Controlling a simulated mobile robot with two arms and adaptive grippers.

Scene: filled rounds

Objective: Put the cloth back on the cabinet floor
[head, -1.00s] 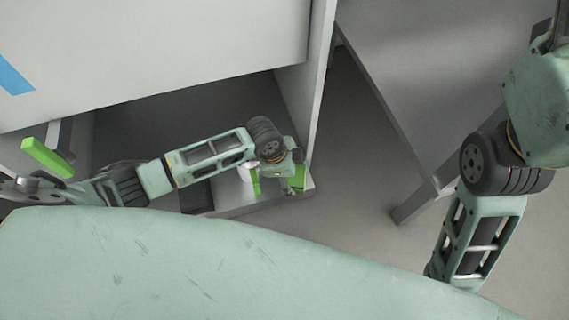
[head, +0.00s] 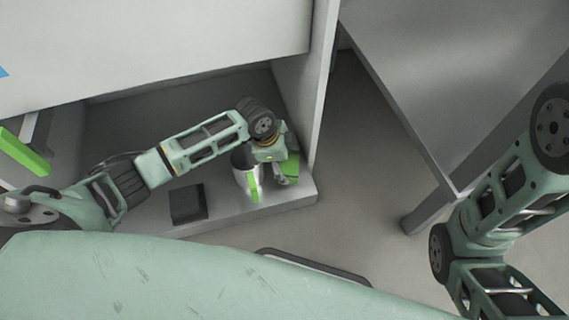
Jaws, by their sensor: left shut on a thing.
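The cloth (head: 292,166) shows as a small bright green patch at my left gripper, near the front right corner of the open cabinet. My left gripper (head: 284,179) points down there and is shut on the cloth; its wrist hides part of it. The cabinet floor (head: 225,205) is a light grey board, with bare room along its front. Whether the cloth touches the floor I cannot tell. My right arm is at the right, with its gripper out of view.
A shiny cup-like thing (head: 241,166) with a green stripe stands just left of my left gripper. A flat dark square (head: 187,204) lies further left. The cabinet's right wall (head: 303,90) is close. A green handle (head: 25,152) is at the far left. A grey table (head: 460,80) stands right.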

